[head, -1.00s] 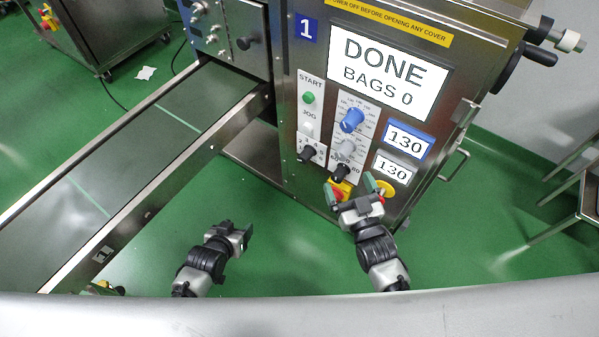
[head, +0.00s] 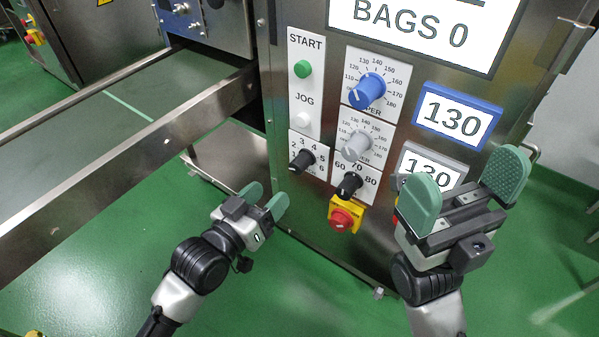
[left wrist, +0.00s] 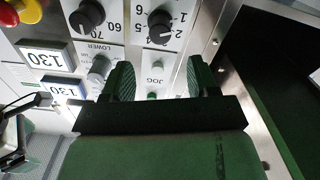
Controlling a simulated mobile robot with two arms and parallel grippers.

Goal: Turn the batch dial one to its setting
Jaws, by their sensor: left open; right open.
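The machine's front panel carries two black knobs. One knob (head: 302,160) sits on a scale numbered 1 to 6, the other (head: 348,185) on a scale with 60, 70 and 80. Neither full caption is readable, so I cannot tell which is the batch dial. Both show in the left wrist view, the 1-to-6 knob (left wrist: 160,27) and the 60-to-80 knob (left wrist: 87,17). My left gripper (head: 264,198) is open and empty, below and left of the 1-to-6 knob, apart from it. My right gripper (head: 462,190) is open and empty before the grey-framed 130 display.
Above the black knobs are a blue dial (head: 367,91), a grey dial (head: 356,146), a green START button (head: 303,69) and a white JOG button (head: 302,120). A red stop knob on yellow (head: 342,217) sits below. A conveyor (head: 120,125) runs at left.

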